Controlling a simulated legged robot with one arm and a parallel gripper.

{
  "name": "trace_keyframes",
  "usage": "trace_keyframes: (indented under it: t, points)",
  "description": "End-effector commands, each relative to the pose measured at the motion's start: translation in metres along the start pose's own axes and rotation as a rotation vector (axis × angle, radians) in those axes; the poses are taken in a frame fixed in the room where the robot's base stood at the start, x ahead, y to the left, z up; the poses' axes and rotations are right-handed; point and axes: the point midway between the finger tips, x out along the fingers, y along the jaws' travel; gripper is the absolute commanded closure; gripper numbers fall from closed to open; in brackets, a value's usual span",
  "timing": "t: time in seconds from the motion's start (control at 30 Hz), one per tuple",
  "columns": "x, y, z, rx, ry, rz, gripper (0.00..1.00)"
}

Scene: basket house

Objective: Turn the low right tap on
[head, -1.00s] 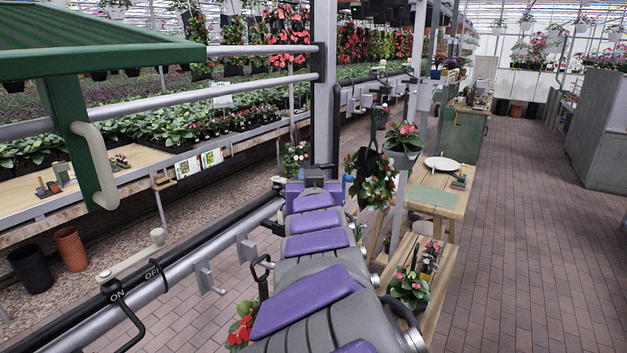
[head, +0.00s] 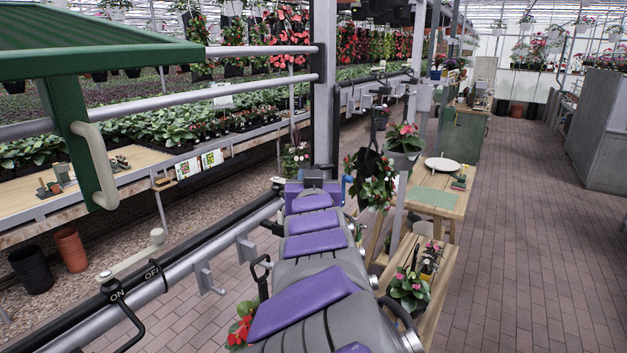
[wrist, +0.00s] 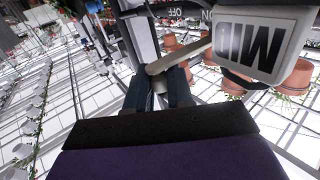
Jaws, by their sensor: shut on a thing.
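In the wrist view, my gripper (wrist: 160,80) has its two dark fingers closed around the end of a pale tap lever (wrist: 188,56). The lever runs from between the fingers up to the right, passing beside a white block (wrist: 262,42) with upside-down "MID" lettering. Part of an "OFF" label (wrist: 178,13) shows above the lever. In the head view, another pale lever (head: 130,258) with a knob sits by a rail marked ON and OFF (head: 150,272). The held lever and my fingertips cannot be made out in the head view.
Silver and black rails (head: 215,245) with hooks run along the left. A grey post (head: 325,110) rises in the middle. A wooden bench (head: 436,197) with potted plants stands right of my arm. The brick aisle (head: 530,250) at right is clear. Hanging pots fill the background.

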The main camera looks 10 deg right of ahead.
Motion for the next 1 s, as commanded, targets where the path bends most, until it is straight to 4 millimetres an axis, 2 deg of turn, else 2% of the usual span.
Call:
trace_keyframes:
  t: [0.03,0.1,0.13,0.3,0.53,1.0]
  points:
    - [-0.002,-0.006,-0.016,0.002,0.035,-0.014,1.00]
    - [-0.002,-0.006,-0.016,0.002,0.036,-0.014,1.00]
    - [-0.002,-0.006,-0.016,0.002,0.036,-0.014,0.76]
    - [0.001,-0.004,-0.010,0.002,0.022,-0.010,0.59]
    - [0.006,0.003,-0.002,0.005,0.006,-0.004,0.58]
    - [0.011,0.007,-0.001,0.004,-0.002,-0.004,0.58]
